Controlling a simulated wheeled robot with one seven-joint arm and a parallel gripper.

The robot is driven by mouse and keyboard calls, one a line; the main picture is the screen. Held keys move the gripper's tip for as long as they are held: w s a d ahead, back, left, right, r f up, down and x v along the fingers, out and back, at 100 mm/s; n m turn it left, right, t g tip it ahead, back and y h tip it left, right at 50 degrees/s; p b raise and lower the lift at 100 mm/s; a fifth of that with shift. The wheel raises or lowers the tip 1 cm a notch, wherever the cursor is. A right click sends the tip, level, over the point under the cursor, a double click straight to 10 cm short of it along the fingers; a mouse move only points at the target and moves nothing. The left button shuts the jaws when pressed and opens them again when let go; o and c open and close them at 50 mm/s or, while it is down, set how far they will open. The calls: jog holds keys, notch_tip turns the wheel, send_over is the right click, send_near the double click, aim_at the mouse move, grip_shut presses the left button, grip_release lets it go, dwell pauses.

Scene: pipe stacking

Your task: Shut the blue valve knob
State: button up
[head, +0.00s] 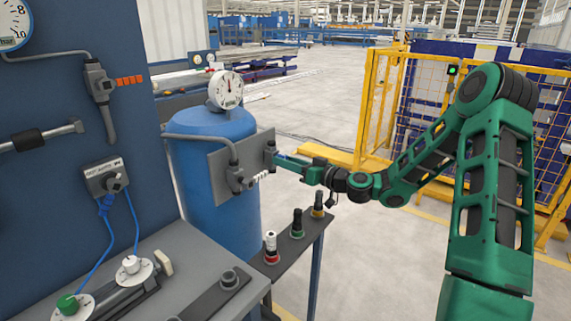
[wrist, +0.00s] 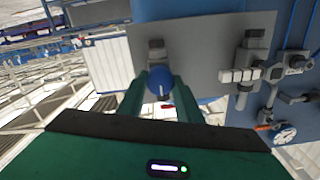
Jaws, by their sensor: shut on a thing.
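The blue valve knob (wrist: 159,83) sits between the green fingers of my gripper (wrist: 161,88) in the wrist view. My gripper is shut on it, one finger on each side. The knob belongs to a small dark valve (wrist: 156,48) on a grey plate (wrist: 200,40). In the head view my gripper (head: 279,160) reaches in from the right to the right edge of the same plate (head: 221,162). The knob is mostly hidden there by the fingers, and its turn angle cannot be told.
A second valve with a white ribbed handle (wrist: 238,75) is on the plate beside the knob. A blue tank (head: 199,213) with a round gauge (head: 226,89) stands behind the plate. A narrow shelf with several small buttons (head: 297,226) is below my gripper. A yellow fence (head: 375,100) stands at right.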

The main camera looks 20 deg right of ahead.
jog(key=shift+d, duration=0.1)
jog(key=shift+w+d+f+m, duration=0.1)
jog(key=shift+m, duration=2.85)
jog(key=shift+d+f+m, duration=0.1)
jog(key=shift+f+m, duration=0.05)
jog(key=shift+m, duration=2.85)
jog(key=shift+w+d+f+m, duration=0.1)
jog(key=shift+m, duration=2.85)
jog(key=o, duration=1)
jog(key=shift+o, duration=0.2)
jog(key=shift+a, duration=0.15)
jog(key=shift+s, duration=0.1)
